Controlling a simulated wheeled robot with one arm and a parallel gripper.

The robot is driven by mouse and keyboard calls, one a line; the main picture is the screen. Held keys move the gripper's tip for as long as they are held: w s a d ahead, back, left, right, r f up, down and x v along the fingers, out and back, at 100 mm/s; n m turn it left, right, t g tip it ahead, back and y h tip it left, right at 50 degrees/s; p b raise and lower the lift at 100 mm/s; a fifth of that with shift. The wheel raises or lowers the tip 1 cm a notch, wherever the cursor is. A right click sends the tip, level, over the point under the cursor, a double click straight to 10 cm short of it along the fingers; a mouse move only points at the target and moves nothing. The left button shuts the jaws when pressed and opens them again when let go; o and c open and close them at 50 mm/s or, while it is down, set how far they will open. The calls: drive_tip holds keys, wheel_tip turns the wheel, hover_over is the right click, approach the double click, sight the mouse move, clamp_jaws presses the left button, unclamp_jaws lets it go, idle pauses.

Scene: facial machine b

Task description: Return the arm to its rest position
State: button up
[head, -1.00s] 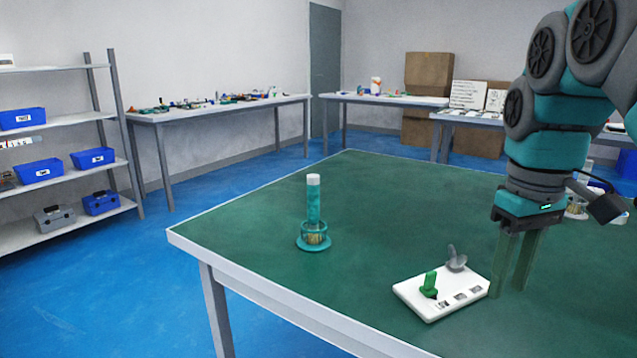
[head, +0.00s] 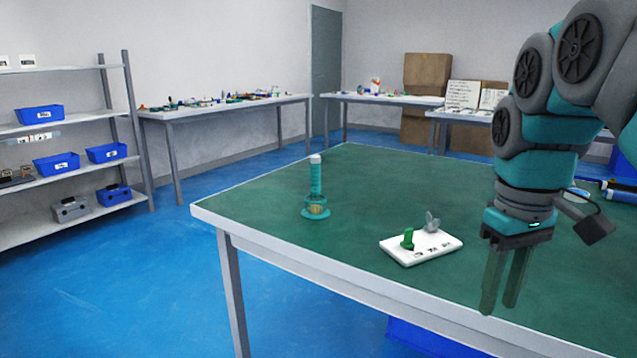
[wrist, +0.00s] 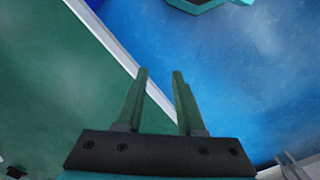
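My gripper (head: 504,281) hangs with its fingers pointing down at the right of the head view, over the near edge of the green table. In the wrist view the gripper (wrist: 160,78) shows two green fingers apart with nothing between them, above the table's pale edge and the blue floor. My arm curves down from the upper right of the head view. The gripper is apart from the white panel (head: 435,252), which lies to its left with a green switch and a grey knob on top.
A teal bottle with a white cap (head: 316,178) stands in a round teal holder (head: 316,212) on the green table (head: 270,203). Shelves with blue bins (head: 56,164) stand at the left. Side tables (head: 228,108) line the walls. Blue floor (head: 130,290) is open at front left.

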drive_tip(key=s+a+f+m, duration=0.1)
drive_tip(key=s+a+f, duration=0.3)
drive_tip(key=s+f, duration=0.4)
drive_tip(key=s+a+f+m+g, duration=0.1)
drive_tip(key=s+a+f, duration=0.4)
drive_tip(key=f, duration=0.9)
drive_tip(key=s+m, duration=0.1)
drive_tip(key=s, duration=0.2)
drive_tip(key=shift+s+f+g, duration=0.15)
drive_tip(key=shift+f+g, duration=0.05)
drive_tip(key=shift+g, duration=0.1)
